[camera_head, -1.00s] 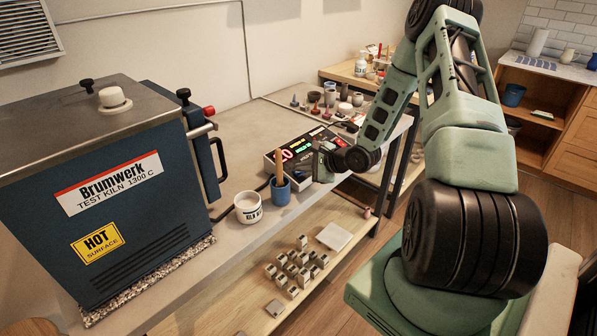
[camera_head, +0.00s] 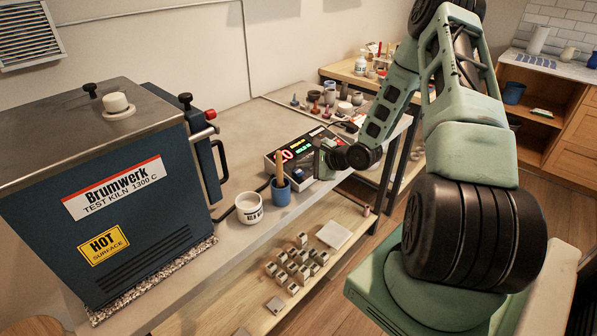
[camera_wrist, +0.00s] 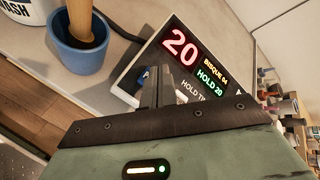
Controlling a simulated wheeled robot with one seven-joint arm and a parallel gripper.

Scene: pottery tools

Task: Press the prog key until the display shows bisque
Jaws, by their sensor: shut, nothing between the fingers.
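The kiln controller (camera_head: 274,160) is a white-edged box with a black face on the grey bench. In the wrist view its display (camera_wrist: 190,62) shows a large red 20, with "BISQUE 04" in yellow and "HOLD 20" in green. A blue key (camera_wrist: 143,75) with a white letter shows just left of my fingertips, partly hidden by them. My gripper (camera_wrist: 158,72) is shut and empty, its tips over the controller's lower face. I cannot tell whether they touch it. My gripper also shows in the head view (camera_head: 318,160), at the controller's right end.
A blue pot (camera_head: 280,195) with a wooden handle in it and a white cup (camera_head: 249,210) stand left of the controller. The blue kiln (camera_head: 140,215) is farther left. Small pots and tools (camera_head: 330,98) sit behind. Several small blocks (camera_head: 292,265) lie on the lower shelf.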

